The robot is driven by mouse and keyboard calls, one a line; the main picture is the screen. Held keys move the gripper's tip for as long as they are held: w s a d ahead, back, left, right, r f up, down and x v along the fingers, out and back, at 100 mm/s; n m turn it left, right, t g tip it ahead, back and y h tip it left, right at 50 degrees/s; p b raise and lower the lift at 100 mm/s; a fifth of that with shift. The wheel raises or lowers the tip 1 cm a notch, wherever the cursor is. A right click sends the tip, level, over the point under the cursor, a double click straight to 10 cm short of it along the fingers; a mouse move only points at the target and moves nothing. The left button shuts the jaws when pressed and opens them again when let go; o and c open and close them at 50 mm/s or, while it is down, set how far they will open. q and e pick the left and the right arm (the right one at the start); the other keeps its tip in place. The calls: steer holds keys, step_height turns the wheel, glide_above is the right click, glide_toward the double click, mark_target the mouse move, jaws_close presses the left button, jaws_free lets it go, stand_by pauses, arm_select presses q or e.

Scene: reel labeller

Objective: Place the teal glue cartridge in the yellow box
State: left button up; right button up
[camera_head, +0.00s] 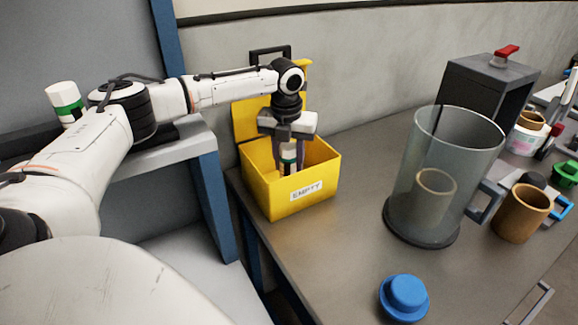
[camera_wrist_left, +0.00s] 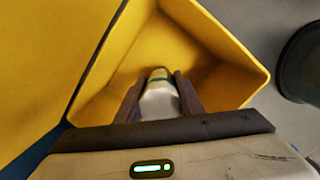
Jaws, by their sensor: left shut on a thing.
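The yellow box (camera_head: 262,190) stands open on the left part of the grey table, with a label reading EMPTY on its front. Its inside also shows in the left wrist view (camera_wrist_left: 222,62). My left gripper (camera_head: 288,158) points down into the box and is shut on the glue cartridge (camera_head: 289,152), which is white with a teal-green band. In the left wrist view the cartridge (camera_wrist_left: 158,92) sits between the two fingers (camera_wrist_left: 160,98). Its lower end is hidden, so I cannot tell whether it touches the box floor. My right gripper is not in view.
A large clear jug (camera_head: 440,165) stands right of the box, with a brown mug (camera_head: 522,213) beyond it. A blue round-topped object (camera_head: 404,298) lies near the front. Another white and green cylinder (camera_head: 65,100) stands at the left. The table between box and jug is clear.

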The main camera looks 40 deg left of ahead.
mark_target(288, 146)
arm_select(q)
steer(key=shift+f, duration=0.85)
steer(key=shift+f, duration=0.15)
steer(key=o, duration=1.2)
steer(key=r, duration=0.8)
steer(key=s+r, duration=0.1)
steer(key=r, duration=0.3)
steer(key=shift+s+d+r, duration=0.1)
steer(key=shift+d+r, duration=0.05)
steer(key=shift+d, duration=0.2)
